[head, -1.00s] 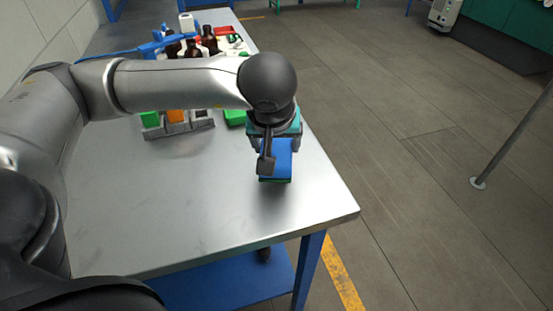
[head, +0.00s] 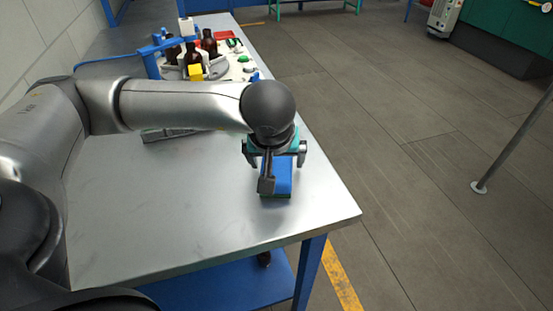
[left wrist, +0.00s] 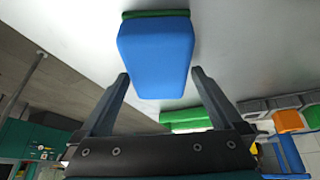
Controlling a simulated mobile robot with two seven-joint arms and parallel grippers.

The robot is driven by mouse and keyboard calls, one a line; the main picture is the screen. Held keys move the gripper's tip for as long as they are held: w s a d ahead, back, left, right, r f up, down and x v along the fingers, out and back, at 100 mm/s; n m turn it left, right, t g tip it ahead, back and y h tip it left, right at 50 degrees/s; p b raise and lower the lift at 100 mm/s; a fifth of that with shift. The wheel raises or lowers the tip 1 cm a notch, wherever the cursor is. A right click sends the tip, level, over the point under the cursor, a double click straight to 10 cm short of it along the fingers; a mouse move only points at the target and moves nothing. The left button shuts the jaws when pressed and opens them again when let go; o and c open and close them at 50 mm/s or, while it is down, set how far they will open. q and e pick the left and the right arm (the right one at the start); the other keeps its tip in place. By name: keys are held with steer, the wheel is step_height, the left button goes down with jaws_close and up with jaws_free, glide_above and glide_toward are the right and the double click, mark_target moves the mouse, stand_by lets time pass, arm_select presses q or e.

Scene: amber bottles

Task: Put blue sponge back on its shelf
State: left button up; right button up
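The blue sponge (head: 280,179), with a green layer along one side, is on the metal table near its right edge. In the left wrist view the sponge (left wrist: 155,50) is just past my fingertips, in line with the gap between them. My left gripper (head: 277,158) is over the sponge's far end. In the wrist view its two fingers (left wrist: 159,74) are spread wider than the sponge, with a gap on each side. A wrist part hides some of the sponge in the head view. My right gripper does not show. I cannot make out which place is the sponge's shelf.
A grey rack (head: 165,135) is partly hidden behind my arm. An orange block (left wrist: 288,120) and a green item (left wrist: 188,118) show in the wrist view. Amber bottles (head: 193,56) and a blue stand (head: 152,62) are at the back. The table's front is clear.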

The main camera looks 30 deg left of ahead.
arm_select(q)
steer(key=shift+r, duration=0.1)
steer(key=shift+s+r, duration=0.1)
steer(key=shift+r, duration=0.2)
steer(key=p+v, duration=0.3)
steer(key=v, duration=0.6)
steer(key=shift+s+d+r, duration=0.15)
steer(key=shift+r, duration=0.1)
steer(key=shift+p+v, duration=0.3)
steer(key=shift+v, duration=0.55)
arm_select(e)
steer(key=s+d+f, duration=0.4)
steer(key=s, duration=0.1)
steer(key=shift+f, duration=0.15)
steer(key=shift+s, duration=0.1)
